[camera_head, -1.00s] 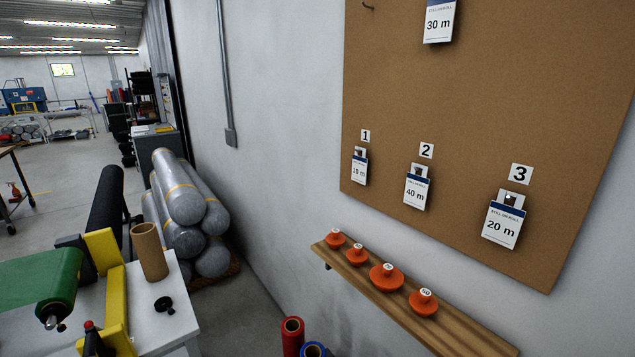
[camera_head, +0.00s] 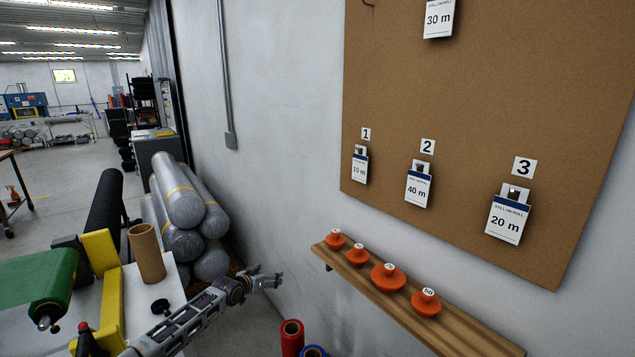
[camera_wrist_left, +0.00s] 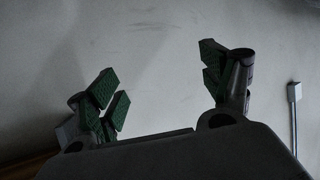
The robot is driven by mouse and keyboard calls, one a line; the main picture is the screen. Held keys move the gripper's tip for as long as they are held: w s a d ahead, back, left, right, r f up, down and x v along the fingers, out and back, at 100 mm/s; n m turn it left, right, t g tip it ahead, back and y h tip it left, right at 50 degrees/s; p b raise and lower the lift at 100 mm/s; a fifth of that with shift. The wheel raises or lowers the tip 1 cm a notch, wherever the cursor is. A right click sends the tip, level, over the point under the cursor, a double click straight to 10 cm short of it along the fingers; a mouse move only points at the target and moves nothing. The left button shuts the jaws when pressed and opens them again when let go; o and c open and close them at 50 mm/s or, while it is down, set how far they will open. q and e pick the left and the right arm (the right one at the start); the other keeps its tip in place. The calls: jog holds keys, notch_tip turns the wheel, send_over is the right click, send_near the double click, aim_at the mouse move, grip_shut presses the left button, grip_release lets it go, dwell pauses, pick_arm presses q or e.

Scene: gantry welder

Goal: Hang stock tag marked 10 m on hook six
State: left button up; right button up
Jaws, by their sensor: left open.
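The stock tag marked 10 m (camera_head: 360,168) hangs on the brown board below the number 1 label. A 40 m tag (camera_head: 418,188) hangs below number 2, a 20 m tag (camera_head: 508,218) below number 3. A 30 m tag (camera_head: 438,18) hangs at the top, partly cut off. No number six label shows in the head view. My left gripper (camera_head: 272,280) is in front of the white wall, left of the shelf and well below the 10 m tag. In the left wrist view its fingers (camera_wrist_left: 172,88) are apart with nothing between them. My right gripper is out of view.
A wooden shelf (camera_head: 447,339) with several orange knobbed pieces (camera_head: 388,277) juts from the wall below the board. An empty hook (camera_head: 368,3) shows at the top left of the board. Large silver rolls (camera_head: 183,203) are stacked by the wall. Red (camera_head: 292,337) and blue rolls stand low.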

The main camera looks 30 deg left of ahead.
pick_arm(q)
jog(key=w+d+r+m+t+h+b, duration=0.1)
jog(key=w+d+r, duration=0.15)
jog(key=r, duration=0.65)
jog(key=w+d+r+t+h, duration=0.1)
jog(key=d+r+t, duration=0.15)
jog(key=r, duration=0.65)
jog(key=w+d+r+m+h+b, duration=0.1)
jog(key=w+d+r, duration=0.15)
jog(key=r, duration=0.65)
jog(key=s+d+r+m+h, duration=0.2)
jog(key=d+r, duration=0.5)
jog(key=r, duration=0.1)
jog(key=s+d+r+m+h+b, duration=0.1)
jog(key=s+d+r+m+h, duration=0.1)
jog(key=d+r, duration=0.5)
jog(key=shift+s+d+r+t+h, duration=0.35)
jog(key=shift+s+r+t+h, duration=0.15)
jog(key=shift+r, duration=0.35)
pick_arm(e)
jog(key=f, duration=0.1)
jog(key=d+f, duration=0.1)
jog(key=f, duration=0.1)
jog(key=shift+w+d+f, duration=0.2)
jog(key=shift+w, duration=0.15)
pick_arm(q)
jog(key=shift+w+d, duration=0.1)
jog(key=shift+w, duration=0.2)
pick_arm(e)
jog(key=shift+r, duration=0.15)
